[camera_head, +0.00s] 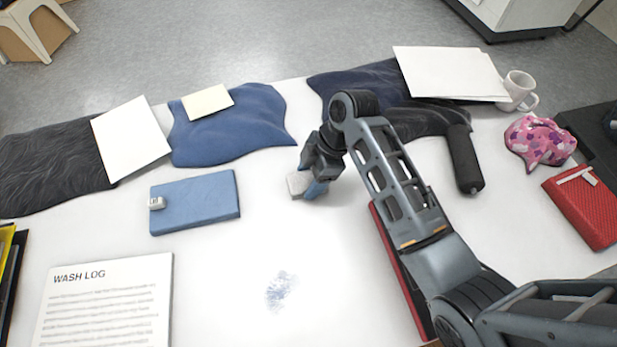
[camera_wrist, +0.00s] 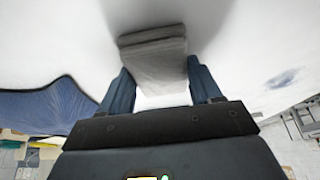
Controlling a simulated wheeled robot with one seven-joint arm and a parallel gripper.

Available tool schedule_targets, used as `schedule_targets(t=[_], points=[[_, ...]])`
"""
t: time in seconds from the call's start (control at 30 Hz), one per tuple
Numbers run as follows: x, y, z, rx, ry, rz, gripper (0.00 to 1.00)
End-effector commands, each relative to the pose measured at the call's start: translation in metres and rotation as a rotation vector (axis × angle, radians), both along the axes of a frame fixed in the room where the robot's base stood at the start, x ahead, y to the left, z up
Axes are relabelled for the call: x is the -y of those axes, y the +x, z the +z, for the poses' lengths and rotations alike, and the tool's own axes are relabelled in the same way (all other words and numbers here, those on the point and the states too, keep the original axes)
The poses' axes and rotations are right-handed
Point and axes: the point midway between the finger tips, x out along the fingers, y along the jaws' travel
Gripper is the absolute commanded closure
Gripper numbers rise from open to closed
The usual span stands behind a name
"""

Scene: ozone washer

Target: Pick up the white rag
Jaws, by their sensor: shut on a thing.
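The white rag (camera_head: 299,184) is a small, light grey-white folded piece at the middle of the white table. It also shows in the wrist view as a folded pad (camera_wrist: 155,62) between the two blue fingers. My gripper (camera_head: 312,187) is shut on the rag, with a finger on each side of it in the wrist view (camera_wrist: 160,90). In the head view part of the rag is hidden by the fingers. I cannot tell whether the rag touches the table or is just above it.
A blue notebook (camera_head: 205,205) lies left of the rag, and a blue cloth (camera_head: 240,130) behind. A black roller (camera_head: 464,160), a pink patterned cloth (camera_head: 540,140), a mug (camera_head: 519,90) and a red case (camera_head: 582,205) are at right. A bluish smudge (camera_head: 280,291) marks clear table in front.

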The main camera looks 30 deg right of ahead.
Motion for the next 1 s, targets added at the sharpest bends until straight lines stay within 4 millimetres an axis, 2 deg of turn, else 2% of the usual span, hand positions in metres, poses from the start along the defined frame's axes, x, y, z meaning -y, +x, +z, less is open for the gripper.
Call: schedule_targets(t=[0.17,0.33,0.67,0.7,0.8,1.0], points=[[0.000,0.001,0.011,0.003,0.000,0.000,0.67],[0.000,0.002,0.038,0.006,-0.001,0.001,0.67],[0.068,-0.027,0.082,0.004,-0.001,-0.005,0.67],[0.074,-0.030,0.093,0.001,0.000,-0.005,0.67],[0.088,-0.036,0.102,-0.001,0.000,-0.004,0.67],[0.102,-0.043,0.109,-0.001,0.000,-0.003,0.67]])
